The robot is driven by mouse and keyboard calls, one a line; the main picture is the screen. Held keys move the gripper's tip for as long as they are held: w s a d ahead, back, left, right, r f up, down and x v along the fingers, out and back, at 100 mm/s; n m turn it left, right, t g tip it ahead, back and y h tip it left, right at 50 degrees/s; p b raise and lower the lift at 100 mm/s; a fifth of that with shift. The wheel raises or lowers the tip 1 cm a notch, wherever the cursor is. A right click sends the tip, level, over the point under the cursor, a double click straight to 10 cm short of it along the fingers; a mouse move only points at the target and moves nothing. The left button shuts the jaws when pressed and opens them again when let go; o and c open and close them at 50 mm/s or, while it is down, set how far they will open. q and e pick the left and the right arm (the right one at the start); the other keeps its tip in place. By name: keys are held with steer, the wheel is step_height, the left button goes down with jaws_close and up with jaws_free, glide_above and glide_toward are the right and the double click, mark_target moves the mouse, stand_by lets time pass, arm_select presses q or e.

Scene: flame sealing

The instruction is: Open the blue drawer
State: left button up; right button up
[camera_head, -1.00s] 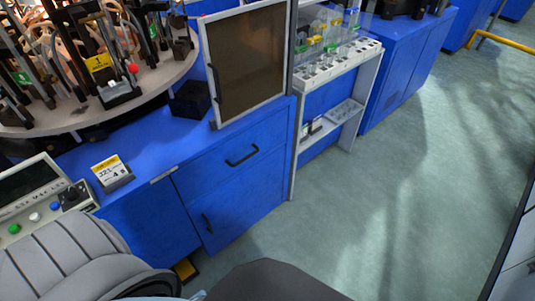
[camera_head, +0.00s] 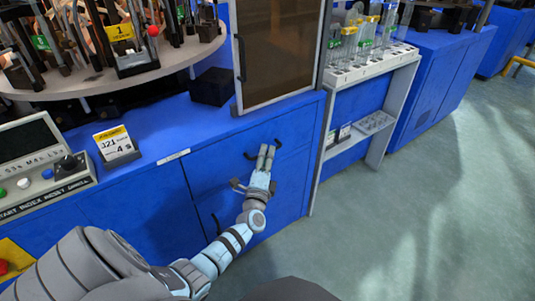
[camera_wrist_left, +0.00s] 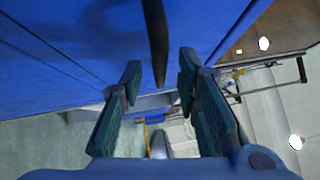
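The blue drawer (camera_head: 215,172) is the upper front panel of the blue cabinet and looks closed. Its black bar handle (camera_head: 278,143) is partly hidden behind my left gripper (camera_head: 267,154), which is in front of the drawer. In the left wrist view, the dark handle (camera_wrist_left: 157,40) comes down between the two fingers of my left gripper (camera_wrist_left: 160,82). The fingers are apart, with gaps visible on both sides of the handle. My right gripper is in neither view.
A lower door with its own black handle (camera_head: 216,223) is under the drawer. A white rack (camera_head: 372,68) with glassware stands to the right. A round table (camera_head: 110,78) with fixtures and a control box (camera_head: 40,160) are at the left. Open floor (camera_head: 440,200) lies to the right.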

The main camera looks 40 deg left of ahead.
arm_select(q)
steer(key=shift+x, duration=1.1)
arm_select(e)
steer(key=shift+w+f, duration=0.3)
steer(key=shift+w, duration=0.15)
arm_select(q)
steer(key=shift+c, duration=0.6)
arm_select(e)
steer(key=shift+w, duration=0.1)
arm_select(q)
jaws_close()
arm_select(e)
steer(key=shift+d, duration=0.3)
